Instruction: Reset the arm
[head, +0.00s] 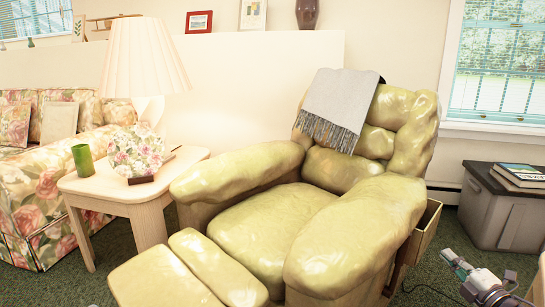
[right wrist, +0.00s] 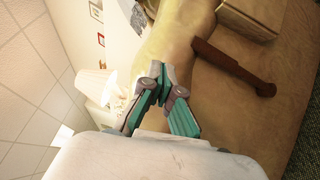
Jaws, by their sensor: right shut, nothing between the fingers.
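My right gripper (head: 452,259) shows at the lower right of the head view, to the right of the green armchair (head: 250,220) and apart from it. In the right wrist view my right gripper (right wrist: 163,72) has its teal fingers drawn together at the tips, with nothing between them. The chair's brown side panel fills much of that view. A dark brown hammer-shaped handle (right wrist: 232,65) lies against the panel, to the right of the fingers and apart from them. My left gripper is in neither view.
An open drawer-like box (head: 425,232) juts from the chair's right side. A grey bin (head: 490,215) with books (head: 520,175) stands at the right. A side table (head: 110,203) holds a lamp (head: 143,60) at the left.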

